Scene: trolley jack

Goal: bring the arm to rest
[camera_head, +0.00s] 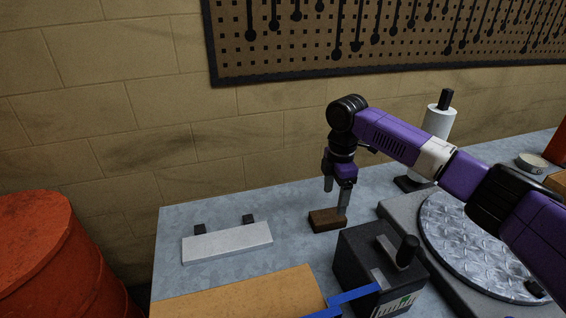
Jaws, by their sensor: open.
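My purple and black arm reaches in from the right, over the workbench (215,215). My gripper (336,196) points down with its two fingers apart. Its fingertips are just above or beside a small dark brown block (325,220) on the bench. The nearer fingertip overlaps the block's right end in the picture, and I cannot tell whether it touches. Nothing shows held between the fingers.
A black box with a lever (360,250) stands just in front of the block. A round metal plate (465,240) lies right, below my arm. A white cylinder (438,124) stands behind. A pale bar (227,242) lies left. A red drum (40,250) stands beside the bench.

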